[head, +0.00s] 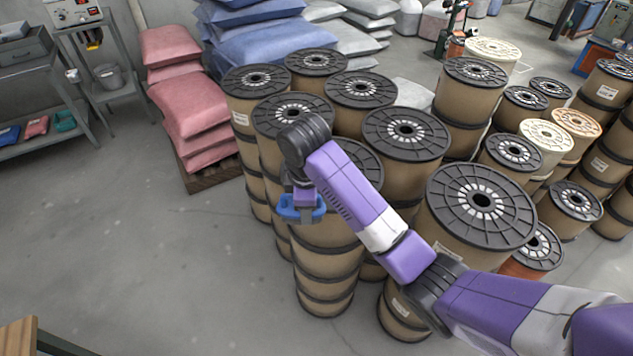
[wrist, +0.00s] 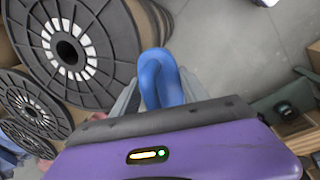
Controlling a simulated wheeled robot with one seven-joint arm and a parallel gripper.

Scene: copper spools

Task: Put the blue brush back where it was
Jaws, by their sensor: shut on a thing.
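The blue brush (head: 290,212) is held in my gripper (head: 303,198), in front of a stack of tan spools with black tops in the head view. In the wrist view the brush (wrist: 160,78) shows as a rounded blue loop between the two grey fingers, which are shut on it. The brush is clear of the floor and of the shelves. Its bristles cannot be made out. My arm hides part of the spools behind it.
Stacked copper spools (head: 404,130) crowd the middle and right. Red sacks (head: 195,100) lie on a pallet behind left. At far left, a grey shelf unit (head: 40,152) holds small blue, red and teal items. The grey floor (head: 150,250) at left is clear.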

